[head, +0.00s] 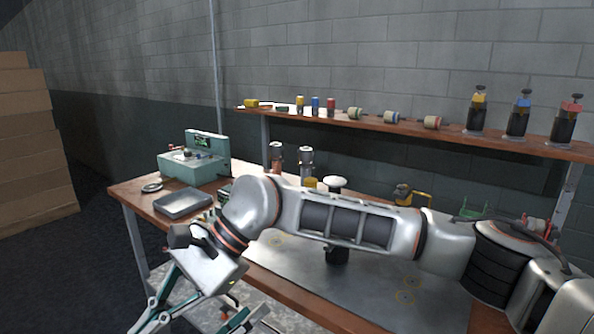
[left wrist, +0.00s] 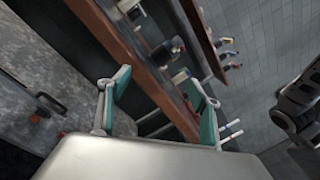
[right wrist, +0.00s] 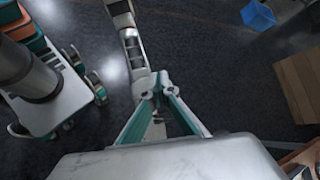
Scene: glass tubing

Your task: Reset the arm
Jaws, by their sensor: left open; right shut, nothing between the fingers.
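A shelf (head: 440,130) behind holds coloured cylinders. Cardboard boxes (head: 35,150) stand at left. A blue bin (right wrist: 258,15) stands on the floor.

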